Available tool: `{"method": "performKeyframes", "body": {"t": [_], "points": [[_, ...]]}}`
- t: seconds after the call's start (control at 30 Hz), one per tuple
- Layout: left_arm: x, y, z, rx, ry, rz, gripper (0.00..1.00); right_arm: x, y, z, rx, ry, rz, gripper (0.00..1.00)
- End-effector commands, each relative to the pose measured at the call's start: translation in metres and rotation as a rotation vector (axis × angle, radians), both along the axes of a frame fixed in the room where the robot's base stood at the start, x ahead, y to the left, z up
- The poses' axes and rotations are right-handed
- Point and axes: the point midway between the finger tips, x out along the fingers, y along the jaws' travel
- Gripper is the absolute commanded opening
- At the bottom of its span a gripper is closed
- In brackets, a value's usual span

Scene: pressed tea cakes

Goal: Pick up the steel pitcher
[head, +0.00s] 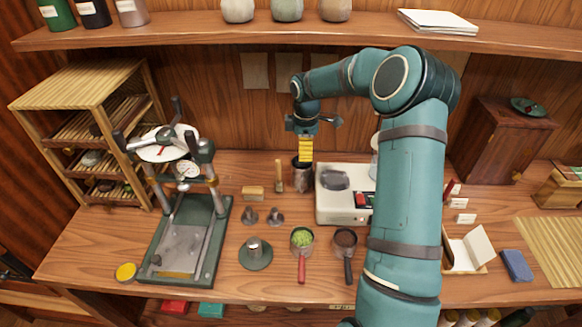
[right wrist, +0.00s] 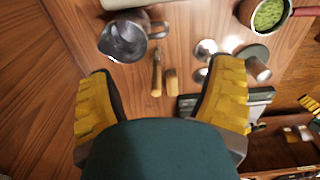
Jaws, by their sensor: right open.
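The steel pitcher (head: 302,178) stands upright on the table, left of the white scale. Its open top and handle show in the right wrist view (right wrist: 122,40), toward the upper left. My right gripper (head: 306,158) is above the pitcher in the head view and partly covers it. In the right wrist view its yellow fingers (right wrist: 160,92) are wide apart with nothing between them. The pitcher lies beyond the fingertips there, apart from them. A yellow ribbed piece at the right edge of the wrist view looks like my left gripper (right wrist: 310,103); its jaws are unclear.
The white scale (head: 336,208) stands close right of the pitcher. Cups of green (head: 301,241) and brown contents stand in front. A shelf (head: 200,32) runs above.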

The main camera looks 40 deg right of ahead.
Motion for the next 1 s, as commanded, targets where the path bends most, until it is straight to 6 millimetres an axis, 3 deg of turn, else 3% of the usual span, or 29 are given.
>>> {"method": "performKeyframes", "body": {"t": [0.4,0.73,1.0], "points": [[0.000,0.000,-0.004,0.001,0.001,0.001,0.48,0.000,-0.001,-0.067,0.001,0.004,0.001,0.81],[0.000,0.000,-0.005,0.001,0.001,0.000,0.48,0.002,-0.001,-0.093,0.000,0.003,0.002,0.81],[0.000,0.000,-0.005,0.001,0.001,0.000,0.48,0.007,0.000,-0.129,0.000,0.004,0.002,0.81]]}}
